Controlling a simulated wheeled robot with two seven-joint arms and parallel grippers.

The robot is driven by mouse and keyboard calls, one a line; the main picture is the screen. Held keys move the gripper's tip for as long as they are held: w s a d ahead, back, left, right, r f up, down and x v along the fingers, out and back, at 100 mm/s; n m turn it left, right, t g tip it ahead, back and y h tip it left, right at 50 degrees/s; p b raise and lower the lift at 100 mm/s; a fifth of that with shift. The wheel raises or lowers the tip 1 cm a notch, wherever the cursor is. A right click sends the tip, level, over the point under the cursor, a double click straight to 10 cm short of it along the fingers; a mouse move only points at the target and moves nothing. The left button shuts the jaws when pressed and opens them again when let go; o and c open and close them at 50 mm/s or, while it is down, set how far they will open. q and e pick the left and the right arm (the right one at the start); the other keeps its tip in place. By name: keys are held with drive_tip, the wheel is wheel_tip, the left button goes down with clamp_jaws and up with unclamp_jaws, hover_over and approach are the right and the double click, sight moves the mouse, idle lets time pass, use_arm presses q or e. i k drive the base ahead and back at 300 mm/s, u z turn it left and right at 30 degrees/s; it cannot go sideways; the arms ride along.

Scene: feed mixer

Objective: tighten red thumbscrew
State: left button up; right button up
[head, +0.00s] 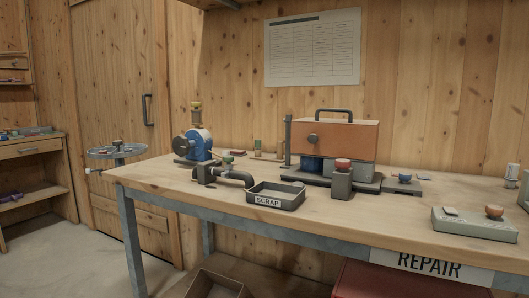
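A red round knob (343,163), which looks like the red thumbscrew, sits on top of a small grey block (342,184) on the workbench. The block stands in front of the orange-and-grey machine with a black top handle (335,136). Whether the knob is seated fully on the block cannot be told at this size. A second, orange-red knob (494,211) sits on a low grey-green box (474,225) at the right. Neither of my grippers shows in the head view.
The wooden workbench (390,221) bears a SCRAP tray (276,195), a dark pipe elbow (230,174) and a blue pump (198,144). A round stand (116,154) is beyond its left end.

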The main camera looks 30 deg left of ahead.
sight(343, 164)
drive_tip(key=u, duration=1.05)
drive_tip(key=i, duration=0.45)
